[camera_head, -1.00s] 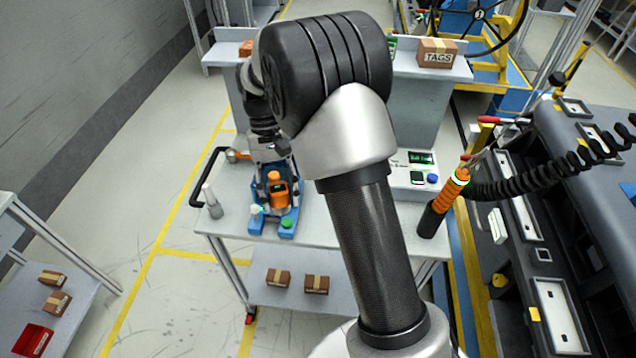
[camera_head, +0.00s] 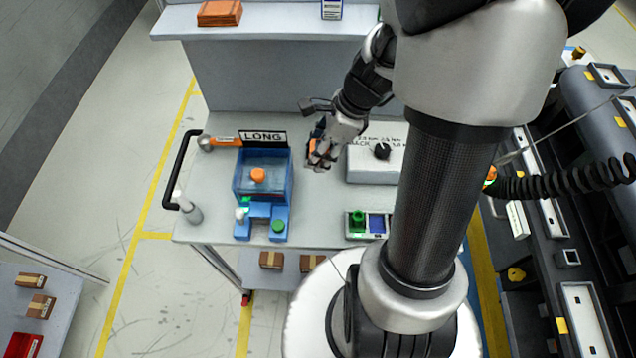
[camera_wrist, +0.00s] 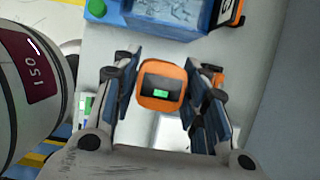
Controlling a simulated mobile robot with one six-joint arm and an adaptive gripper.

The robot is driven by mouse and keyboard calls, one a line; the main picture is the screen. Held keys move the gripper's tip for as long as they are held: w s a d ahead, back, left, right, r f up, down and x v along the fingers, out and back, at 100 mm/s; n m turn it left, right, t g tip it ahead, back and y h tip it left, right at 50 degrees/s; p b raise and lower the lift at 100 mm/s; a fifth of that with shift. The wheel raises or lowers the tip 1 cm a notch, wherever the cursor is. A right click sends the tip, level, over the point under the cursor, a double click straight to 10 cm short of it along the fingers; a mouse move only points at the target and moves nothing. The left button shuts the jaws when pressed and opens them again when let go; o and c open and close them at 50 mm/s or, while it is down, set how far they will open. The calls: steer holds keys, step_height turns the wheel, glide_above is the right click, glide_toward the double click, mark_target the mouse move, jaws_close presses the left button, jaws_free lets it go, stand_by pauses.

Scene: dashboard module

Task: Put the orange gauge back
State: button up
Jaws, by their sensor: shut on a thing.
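The orange gauge (camera_wrist: 162,86), with a dark face and a small green display, sits between the fingers of my gripper (camera_wrist: 165,100) in the wrist view. My gripper is shut on it. In the head view my gripper (camera_head: 322,155) is over the cart top, right of the blue bin, and only a bit of orange shows between its fingers. The clear-blue bin (camera_head: 248,190) has an orange round piece (camera_head: 258,175) in it and a LONG sign (camera_head: 263,138) behind it. A blue stand (camera_head: 262,228) with a green button is in front of the bin.
A white box (camera_head: 370,172) with a black knob stands right of my gripper. A small unit with a green knob and blue panel (camera_head: 367,225) is nearer. A grey bottle (camera_head: 187,207) and black handle (camera_head: 180,170) are at the cart's left edge. A back shelf (camera_head: 260,25) rises behind.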

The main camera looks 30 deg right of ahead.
step_height(320, 180, down, 12)
steer(key=b, duration=0.5)
steer(key=shift+w+f, duration=0.1)
steer(key=shift+f, duration=0.1)
steer(key=shift+f+b, duration=0.2)
steer(key=shift+b, duration=0.15)
steer(key=o, duration=1.2)
steer(key=shift+r, duration=0.1)
